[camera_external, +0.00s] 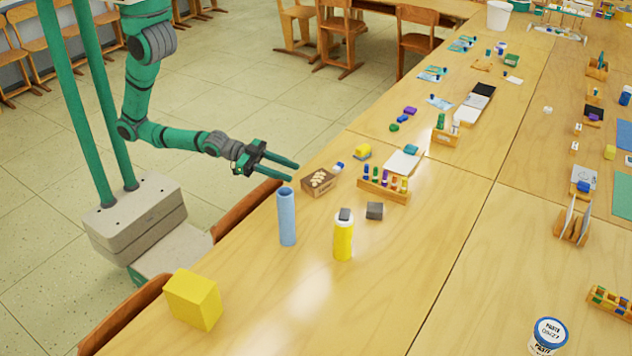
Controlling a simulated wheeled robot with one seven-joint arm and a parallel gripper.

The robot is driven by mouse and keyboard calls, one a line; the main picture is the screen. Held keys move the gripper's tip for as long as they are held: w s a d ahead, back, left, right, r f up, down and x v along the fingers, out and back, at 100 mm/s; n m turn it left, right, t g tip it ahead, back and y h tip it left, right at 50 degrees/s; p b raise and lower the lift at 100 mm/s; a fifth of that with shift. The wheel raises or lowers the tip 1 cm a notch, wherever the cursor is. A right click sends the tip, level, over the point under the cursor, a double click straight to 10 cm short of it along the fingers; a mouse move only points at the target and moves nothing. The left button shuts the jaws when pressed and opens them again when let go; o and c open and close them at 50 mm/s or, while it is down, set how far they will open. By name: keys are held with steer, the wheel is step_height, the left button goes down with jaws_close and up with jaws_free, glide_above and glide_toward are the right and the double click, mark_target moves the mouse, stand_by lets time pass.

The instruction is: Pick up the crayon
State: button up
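A small wooden rack (384,194) stands on the near table and holds several short coloured sticks (395,183) upright, which look like crayons. Which one is the task's crayon I cannot tell. My gripper (293,171) is to the left of the rack, by the table's left edge, with its two green fingers apart and pointing right. I see nothing between them. A brown box (319,183) with a pale picture on top stands between my gripper and the rack.
A blue cylinder (287,218), a yellow bottle (343,238) with a grey cap and a dark grey block (375,211) stand near the rack. A yellow block (193,299) sits at the near left edge. The table's near middle is clear.

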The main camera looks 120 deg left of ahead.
steer(key=w+a+g+y, duration=0.1)
steer(key=w+a, duration=0.2)
steer(key=a, duration=0.2)
steer(key=w+a+f+g+y, duration=0.1)
steer(key=w+a+y, duration=0.1)
steer(key=a, duration=0.3)
steer(key=w+a+n+g+y, duration=0.1)
steer(key=w+a, duration=0.3)
steer(key=a, duration=0.1)
steer(key=shift+w+f, duration=0.2)
steer(key=w+a+r+n+g+y, duration=0.1)
steer(key=w+a+n+g, duration=0.1)
steer(key=a+g, duration=0.35)
steer(key=w+a+r+n+g+y, duration=0.1)
steer(key=w+a+n+g, duration=0.15)
steer(key=a, duration=0.65)
steer(key=n+g+h, duration=0.3)
steer(key=g+h, duration=0.2)
steer(key=h, duration=0.4)
glide_toward(367, 164)
steer(key=shift+w+f, duration=0.1)
steer(key=shift+f, duration=0.1)
steer(key=shift+d, duration=0.15)
step_height(367, 164, down, 4)
steer(key=shift+f, duration=0.25)
steer(key=shift+a+f, duration=0.2)
steer(key=shift+f, duration=2.85)
jaws_close()
